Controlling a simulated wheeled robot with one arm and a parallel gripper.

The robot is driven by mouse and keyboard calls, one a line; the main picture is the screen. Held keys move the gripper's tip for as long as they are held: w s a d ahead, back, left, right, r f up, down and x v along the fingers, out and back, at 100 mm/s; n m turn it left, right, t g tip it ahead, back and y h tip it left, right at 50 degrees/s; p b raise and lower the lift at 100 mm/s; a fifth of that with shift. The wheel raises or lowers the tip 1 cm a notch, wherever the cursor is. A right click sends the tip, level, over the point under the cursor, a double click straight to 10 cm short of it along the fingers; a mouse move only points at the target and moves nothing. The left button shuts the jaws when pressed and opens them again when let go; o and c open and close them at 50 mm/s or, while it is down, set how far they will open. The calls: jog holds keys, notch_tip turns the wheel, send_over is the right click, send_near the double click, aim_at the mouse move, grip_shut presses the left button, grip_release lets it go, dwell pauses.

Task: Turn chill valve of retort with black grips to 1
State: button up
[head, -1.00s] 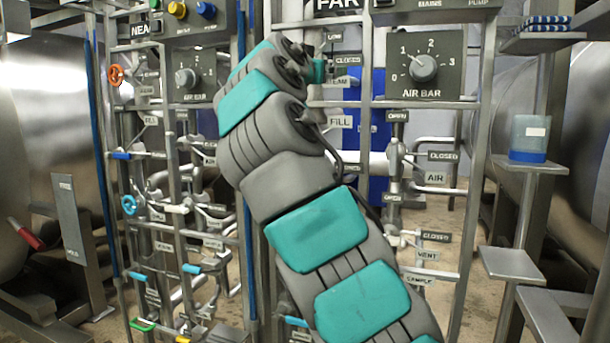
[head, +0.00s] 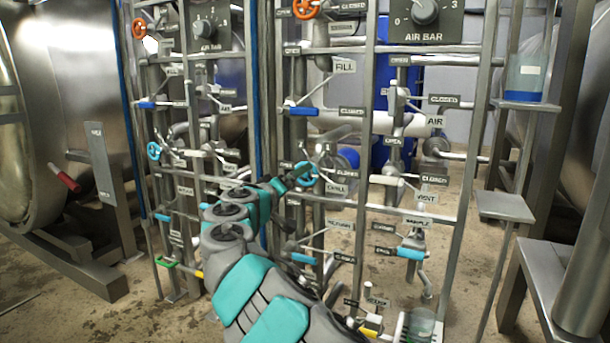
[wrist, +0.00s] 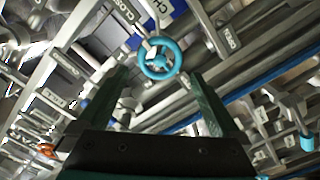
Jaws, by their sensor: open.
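A blue handwheel (head: 306,175) sits on the right-hand pipe panel, just above a label reading CHILL (head: 336,188). My gripper (head: 293,178) is beside this wheel in the head view, partly overlapping it. In the wrist view, the blue handwheel (wrist: 160,58) lies ahead, between and beyond the tips of my open gripper (wrist: 162,78). The fingers appear apart from the wheel, with nothing held. I cannot read the wheel's setting. No black grips can be made out on a retort.
The left panel has another blue handwheel (head: 154,150) and an orange one (head: 139,28). An orange handwheel (head: 306,8) and a blue lever (head: 301,111) are above the chill wheel. A left retort (head: 65,90) has a red grip (head: 63,177). Pipes and posts crowd my arm.

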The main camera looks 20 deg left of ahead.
aim_at(306, 174)
jog(key=shift+w+d, duration=0.15)
jog(key=shift+w, duration=1.5)
jog(key=shift+w+d, duration=0.15)
jog(key=shift+w, duration=1.45)
jog(key=shift+c, duration=0.4)
jog(key=c, duration=1.1)
